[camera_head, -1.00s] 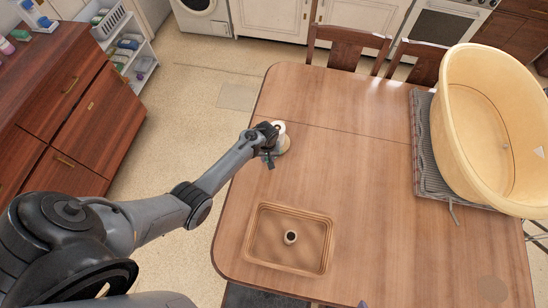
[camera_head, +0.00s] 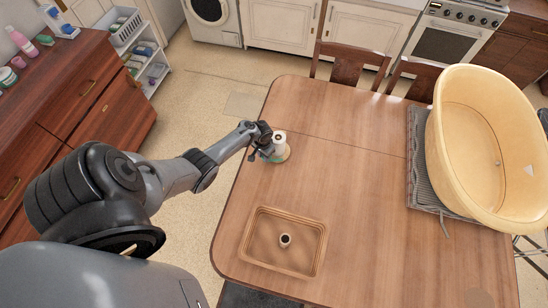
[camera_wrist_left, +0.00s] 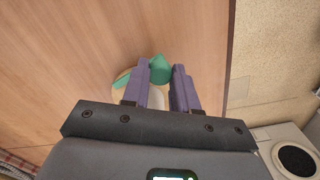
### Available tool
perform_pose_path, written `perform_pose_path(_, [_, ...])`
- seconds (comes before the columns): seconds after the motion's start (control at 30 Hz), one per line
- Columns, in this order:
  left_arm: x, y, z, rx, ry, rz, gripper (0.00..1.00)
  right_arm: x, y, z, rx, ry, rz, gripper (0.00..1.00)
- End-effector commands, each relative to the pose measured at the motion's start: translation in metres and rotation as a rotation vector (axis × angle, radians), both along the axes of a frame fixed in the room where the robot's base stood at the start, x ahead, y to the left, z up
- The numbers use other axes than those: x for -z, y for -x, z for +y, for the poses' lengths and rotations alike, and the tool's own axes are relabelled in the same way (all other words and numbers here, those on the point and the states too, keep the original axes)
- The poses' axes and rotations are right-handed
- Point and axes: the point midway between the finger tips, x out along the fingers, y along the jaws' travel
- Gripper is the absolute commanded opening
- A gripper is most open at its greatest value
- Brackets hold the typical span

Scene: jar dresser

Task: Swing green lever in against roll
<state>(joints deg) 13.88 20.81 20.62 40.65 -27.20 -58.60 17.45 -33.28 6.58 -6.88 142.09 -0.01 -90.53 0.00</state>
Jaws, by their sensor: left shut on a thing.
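A white roll (camera_head: 279,142) stands upright on a round, pale holder base (camera_head: 285,157) near the table's left edge. My left gripper (camera_head: 262,146) is beside it, on its left. In the left wrist view, the fingers (camera_wrist_left: 160,72) are close around a green piece, the green lever (camera_wrist_left: 158,68), at their tips. A second green part (camera_wrist_left: 122,81) shows left of the fingers on the round base. A pale surface shows between the fingers. The roll is mostly hidden there, and I cannot tell whether the lever touches it. My right gripper is not in view.
A large yellow tub (camera_head: 455,165) on a grey mat (camera_head: 418,160) is at the right. The table's middle is clear. Chairs stand behind.

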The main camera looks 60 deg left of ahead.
Motion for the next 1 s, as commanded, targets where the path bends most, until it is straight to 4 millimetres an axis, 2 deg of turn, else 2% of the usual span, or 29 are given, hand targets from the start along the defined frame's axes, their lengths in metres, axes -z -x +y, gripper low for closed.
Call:
perform_pose_path(0.17, [0.0002, 0.0068, 0.0071, 0.006, 0.0, 0.001, 0.0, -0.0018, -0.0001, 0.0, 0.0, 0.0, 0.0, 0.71])
perform_pose_path(0.5, [0.0005, 0.0072, 0.0076, 0.006, 0.0, 0.001, 0.0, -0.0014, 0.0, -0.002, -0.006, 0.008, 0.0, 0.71])
perform_pose_path(0.53, [0.0005, 0.0072, 0.0076, 0.006, -0.001, 0.001, 0.31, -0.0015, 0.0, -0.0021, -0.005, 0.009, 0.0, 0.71])
perform_pose_path(0.7, [0.0004, 0.007, 0.0075, 0.007, 0.0, 0.001, 0.55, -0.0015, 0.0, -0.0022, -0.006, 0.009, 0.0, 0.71])
perform_pose_path(1.0, [-0.0013, 0.0065, 0.0072, 0.007, 0.0, 0.0, 0.55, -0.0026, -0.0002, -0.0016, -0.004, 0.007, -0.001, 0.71])
